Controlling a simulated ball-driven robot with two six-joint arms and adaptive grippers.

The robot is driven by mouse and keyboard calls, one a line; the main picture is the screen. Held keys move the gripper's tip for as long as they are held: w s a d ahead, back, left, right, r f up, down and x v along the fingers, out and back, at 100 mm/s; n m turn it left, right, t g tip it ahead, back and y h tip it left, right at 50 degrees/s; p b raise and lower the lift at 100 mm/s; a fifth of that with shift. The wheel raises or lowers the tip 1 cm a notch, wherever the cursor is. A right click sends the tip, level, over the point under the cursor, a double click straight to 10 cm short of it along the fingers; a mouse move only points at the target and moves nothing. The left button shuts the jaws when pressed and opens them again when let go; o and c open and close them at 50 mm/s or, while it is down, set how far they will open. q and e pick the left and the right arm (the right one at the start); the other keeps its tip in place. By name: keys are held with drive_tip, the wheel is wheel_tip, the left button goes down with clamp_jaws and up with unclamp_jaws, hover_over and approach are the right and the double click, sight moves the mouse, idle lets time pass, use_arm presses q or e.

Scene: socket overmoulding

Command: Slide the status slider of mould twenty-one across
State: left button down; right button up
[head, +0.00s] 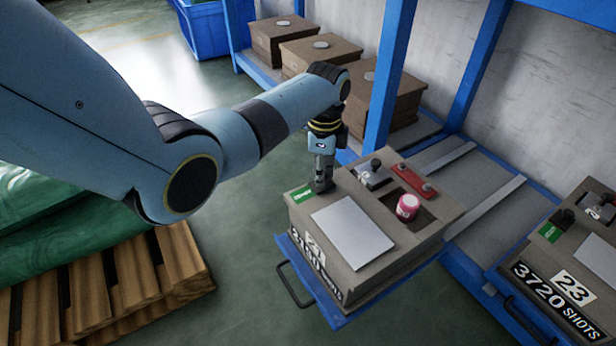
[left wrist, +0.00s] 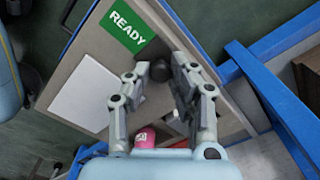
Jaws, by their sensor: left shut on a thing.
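The mould block (head: 285,225) in the middle of the head view is grey-brown and sits on a blue pulled-out tray (head: 345,318). Its front number plate (head: 315,252) is partly legible, starting with a 2. A green status label (head: 302,198) lies at its back left corner; in the left wrist view the label (left wrist: 127,28) reads READY. My left gripper (head: 323,186) points down beside the label. In the left wrist view its fingers (left wrist: 164,80) are shut on a dark slider knob (left wrist: 160,69) at the label's edge. The fingers partly hide the knob. My right gripper is out of view.
On the mould top are a blank pale plate (head: 352,230), a pink pot (head: 407,207), a red bar (head: 413,182) and a metal clamp (head: 372,174). Mould 23 (head: 585,258) stands at right. Blue rack posts (head: 388,75) rise behind; a pallet (head: 110,285) lies at left.

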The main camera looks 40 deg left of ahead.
use_arm(q)
drive_tip(key=shift+w+d, duration=0.1)
drive_tip(key=shift+w, duration=0.2)
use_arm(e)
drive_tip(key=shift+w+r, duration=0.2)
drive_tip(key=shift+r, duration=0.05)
use_arm(q)
drive_tip(key=c, duration=1.1)
unclamp_jaws()
drive_tip(key=shift+c, duration=0.2)
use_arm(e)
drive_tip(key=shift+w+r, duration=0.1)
use_arm(q)
drive_tip(key=shift+r, duration=0.1)
wheel_tip(320, 180, up, 12)
